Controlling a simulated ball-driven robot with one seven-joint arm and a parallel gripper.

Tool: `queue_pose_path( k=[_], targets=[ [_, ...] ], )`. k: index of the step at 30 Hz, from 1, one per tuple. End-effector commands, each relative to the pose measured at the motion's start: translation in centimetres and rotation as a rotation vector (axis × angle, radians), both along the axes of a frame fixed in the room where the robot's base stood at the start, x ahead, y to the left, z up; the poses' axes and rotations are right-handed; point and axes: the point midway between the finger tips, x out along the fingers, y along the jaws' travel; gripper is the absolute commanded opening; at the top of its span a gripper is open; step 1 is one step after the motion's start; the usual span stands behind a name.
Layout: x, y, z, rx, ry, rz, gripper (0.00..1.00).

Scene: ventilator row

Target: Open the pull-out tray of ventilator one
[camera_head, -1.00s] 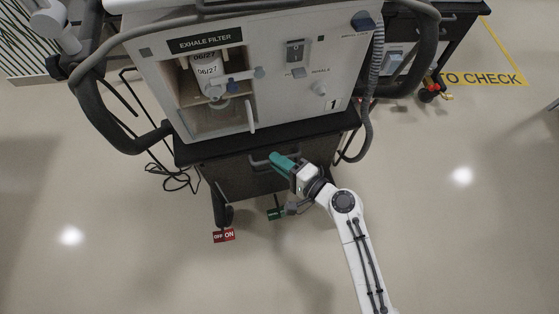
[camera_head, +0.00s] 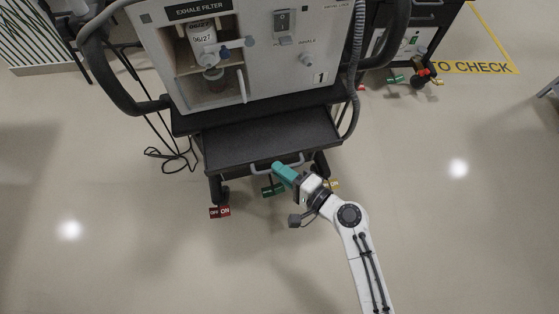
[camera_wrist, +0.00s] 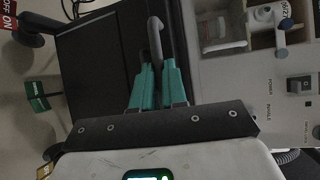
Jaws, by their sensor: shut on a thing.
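Ventilator one (camera_head: 270,62) bears the number 1 on its pale front panel. Its pull-out tray (camera_head: 265,138), a flat black slab, stands out from under the body toward me. A grey bar handle (camera_head: 262,171) runs along the tray's front edge. My gripper (camera_head: 279,169), with green fingers, is shut on this handle, right of its middle. The inside of the grip is partly hidden.
A caster with a red OFF/ON tag (camera_head: 220,211) and a green pedal (camera_head: 272,190) sit below the tray. A corrugated hose (camera_head: 354,75) hangs at the right. Another cart (camera_head: 425,40) stands at the upper right. The floor in front is clear.

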Motion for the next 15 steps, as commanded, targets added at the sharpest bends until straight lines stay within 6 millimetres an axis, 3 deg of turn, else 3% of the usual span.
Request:
queue_pose_path(
  k=[6, 15],
  targets=[
    [-4.2, -0.9, -0.1, -0.001, 0.005, 0.001, 0.0],
    [-6.4, -1.3, -0.1, 0.0, 0.004, 0.002, 0.0]
  ],
)
